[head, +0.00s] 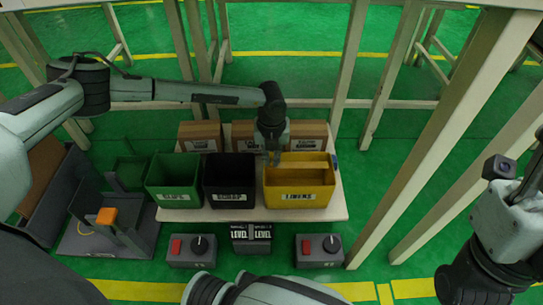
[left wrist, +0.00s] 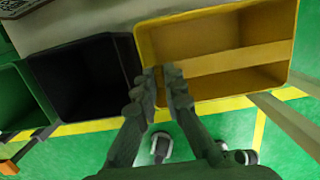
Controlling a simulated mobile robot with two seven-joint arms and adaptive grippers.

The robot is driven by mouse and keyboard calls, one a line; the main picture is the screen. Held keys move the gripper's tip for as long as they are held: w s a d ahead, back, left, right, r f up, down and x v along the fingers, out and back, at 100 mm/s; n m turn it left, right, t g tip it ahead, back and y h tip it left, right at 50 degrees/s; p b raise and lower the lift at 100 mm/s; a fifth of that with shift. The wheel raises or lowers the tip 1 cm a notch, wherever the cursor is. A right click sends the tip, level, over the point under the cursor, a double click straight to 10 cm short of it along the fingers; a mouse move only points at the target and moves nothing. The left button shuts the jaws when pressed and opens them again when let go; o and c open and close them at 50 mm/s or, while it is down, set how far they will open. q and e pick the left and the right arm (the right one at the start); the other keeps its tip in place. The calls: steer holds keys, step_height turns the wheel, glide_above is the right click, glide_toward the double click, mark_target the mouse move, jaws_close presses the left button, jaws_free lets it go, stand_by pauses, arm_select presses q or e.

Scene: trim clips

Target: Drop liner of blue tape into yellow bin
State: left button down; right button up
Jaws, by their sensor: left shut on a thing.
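The yellow bin (head: 299,199), labelled LINERS, stands at the right end of the bin row. It also shows in the left wrist view (left wrist: 146,45). My left gripper (head: 272,158) points down at the bin's back left part. In the left wrist view my left gripper (left wrist: 162,88) has its fingers close together beside the bin's left wall. It is shut on a thin thing, mostly hidden between the fingers, which I take for the liner. No blue tape can be made out clearly. My right gripper is at the right edge of the head view, partly cut off.
A black bin (head: 229,194) and a green bin (head: 174,194) stand left of the yellow one. Several cardboard boxes (head: 202,136) are behind them. Two button boxes (head: 319,251) stand in front. A dark fixture with an orange block (head: 106,215) is at left. Wooden posts rise at right.

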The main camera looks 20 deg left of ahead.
arm_select(q)
steer(key=shift+f, duration=0.15)
steer(key=c, duration=1.6)
jaws_free()
steer(key=shift+o, duration=0.2)
step_height(320, 180, up, 12)
steer(key=s, duration=0.1)
steer(key=shift+s+d, duration=0.2)
steer(key=shift+d, duration=0.1)
